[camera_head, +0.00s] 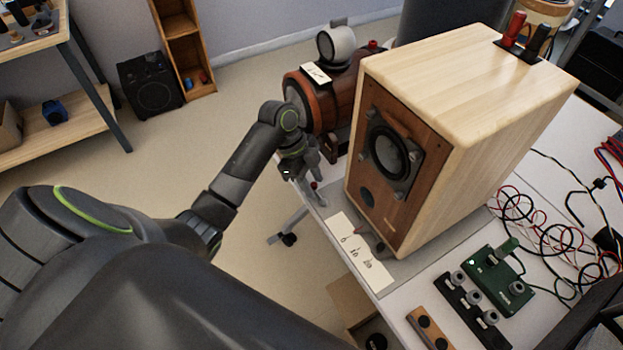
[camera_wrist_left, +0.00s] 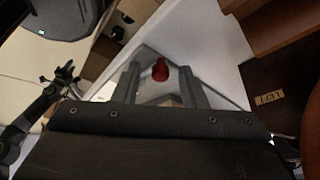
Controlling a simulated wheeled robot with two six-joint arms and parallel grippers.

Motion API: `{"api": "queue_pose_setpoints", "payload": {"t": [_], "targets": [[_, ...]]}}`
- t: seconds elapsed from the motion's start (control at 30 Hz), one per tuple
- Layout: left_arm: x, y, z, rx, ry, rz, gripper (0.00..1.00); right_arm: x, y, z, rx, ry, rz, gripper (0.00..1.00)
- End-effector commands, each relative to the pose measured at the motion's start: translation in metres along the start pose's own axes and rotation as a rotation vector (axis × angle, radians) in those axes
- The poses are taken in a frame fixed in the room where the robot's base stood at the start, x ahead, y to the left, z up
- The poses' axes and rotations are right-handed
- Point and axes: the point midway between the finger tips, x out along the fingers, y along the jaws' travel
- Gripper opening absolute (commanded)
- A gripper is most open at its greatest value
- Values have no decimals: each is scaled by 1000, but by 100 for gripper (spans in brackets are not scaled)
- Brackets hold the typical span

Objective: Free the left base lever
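A pale wooden speaker cabinet (camera_head: 480,95) with a brown front (camera_head: 400,212) stands on the white table. My left gripper (camera_head: 316,188) points down at the table's left edge, beside the cabinet's front left side. A small red knob (camera_head: 314,185) shows at its fingertips. In the left wrist view the two fingers of my left gripper (camera_wrist_left: 161,88) are apart, with the red knob (camera_wrist_left: 160,70) between them and gaps on both sides. I cannot tell whether this knob tops the left base lever; its lower part is hidden.
A brown barrel-shaped device (camera_head: 325,97) stands close behind my left gripper. A white numbered card (camera_head: 357,250) lies before the cabinet. A green circuit board (camera_head: 497,278) and loose wires (camera_head: 545,225) occupy the right. Open floor (camera_head: 215,140) lies left of the table.

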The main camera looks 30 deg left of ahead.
Motion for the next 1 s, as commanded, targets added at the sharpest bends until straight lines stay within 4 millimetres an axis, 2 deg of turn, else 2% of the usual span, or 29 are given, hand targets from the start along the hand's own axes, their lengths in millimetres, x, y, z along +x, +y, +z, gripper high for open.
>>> {"api": "queue_pose_setpoints", "payload": {"t": [0.17, 0.4, 0.47, 0.77, 1.0], "targets": [[0, 0, 0, 0, 0, 0, 37, 0, 0, 0, 0, 0, 0, 36], [0, 0, 0, 0, 0, 0, 6, 0, -1, 0, 0, 0, -1, 36], [0, 0, 0, 0, 0, 0, 0, 0, -1, 0, 1, 0, -1, 36], [-3, 1, 0, -24, 1, -10, 0, -7, -2, -1, 2, 0, -3, 36], [-8, 8, 1, -137, 1, -56, 0, -32, 0, -3, 2, 0, -3, 36]]}}
